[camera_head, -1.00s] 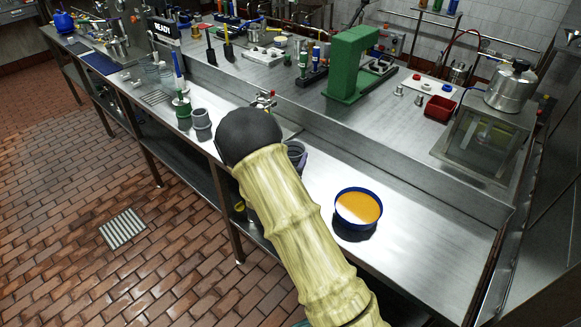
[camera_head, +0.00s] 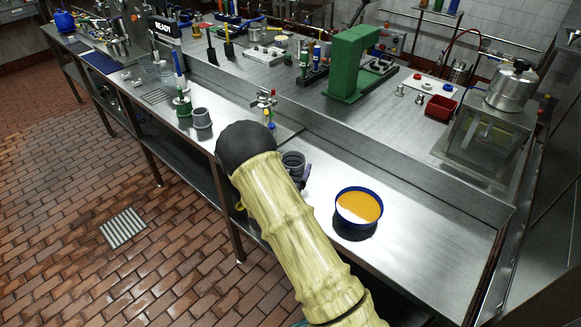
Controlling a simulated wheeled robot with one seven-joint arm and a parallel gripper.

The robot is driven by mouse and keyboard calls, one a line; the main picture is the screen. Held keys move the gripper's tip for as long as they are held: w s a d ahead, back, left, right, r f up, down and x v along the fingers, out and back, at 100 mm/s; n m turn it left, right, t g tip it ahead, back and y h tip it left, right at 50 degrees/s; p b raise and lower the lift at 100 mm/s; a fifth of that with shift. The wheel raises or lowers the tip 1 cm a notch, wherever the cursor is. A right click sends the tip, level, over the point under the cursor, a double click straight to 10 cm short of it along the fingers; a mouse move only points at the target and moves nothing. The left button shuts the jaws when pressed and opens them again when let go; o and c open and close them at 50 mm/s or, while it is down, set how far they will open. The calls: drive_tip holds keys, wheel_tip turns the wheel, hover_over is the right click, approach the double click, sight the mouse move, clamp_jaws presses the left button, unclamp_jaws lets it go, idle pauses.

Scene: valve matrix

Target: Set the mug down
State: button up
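A dark grey mug (camera_head: 293,161) shows just right of my arm, over the front strip of the steel counter. My arm covers its left and lower parts, so I cannot tell whether its base touches the counter. A small purple piece (camera_head: 305,176) shows against its right side; I cannot tell what it belongs to. My gripper's fingers are hidden behind my pale yellow arm and its dark rounded joint, so any grip on the mug is not visible.
A blue bowl with orange contents (camera_head: 358,207) stands on the counter right of the mug. Another grey cup (camera_head: 202,119) and a green-based holder (camera_head: 183,106) stand to the left. A raised ledge (camera_head: 370,162) runs behind. The counter right of the bowl is clear.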

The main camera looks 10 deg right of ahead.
drive_tip(key=shift+r, duration=0.2)
drive_tip(key=shift+s+a+f, duration=0.15)
drive_tip(key=shift+s, duration=0.1)
drive_tip(key=b+v, duration=0.2)
drive_tip(key=v, duration=0.9)
drive_tip(key=shift+a, duration=0.2)
drive_tip(key=shift+s, duration=0.1)
